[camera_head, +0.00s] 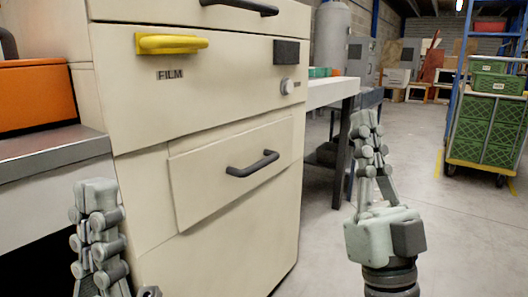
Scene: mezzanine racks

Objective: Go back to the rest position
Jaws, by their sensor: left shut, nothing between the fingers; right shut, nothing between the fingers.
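My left gripper (97,194) is at the lower left, pointing up, shut and empty, in front of the grey ledge and the left side of the cream cabinet (222,243). Its lower part runs out of the picture. My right gripper (364,120) stands upright right of the cabinet, over open floor, shut and empty. Neither gripper appears to touch anything, though the exact gaps cannot be told.
An orange box (37,97) sits on the left ledge. Green crates (487,143) stand on a cart at right. Floor between is clear.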

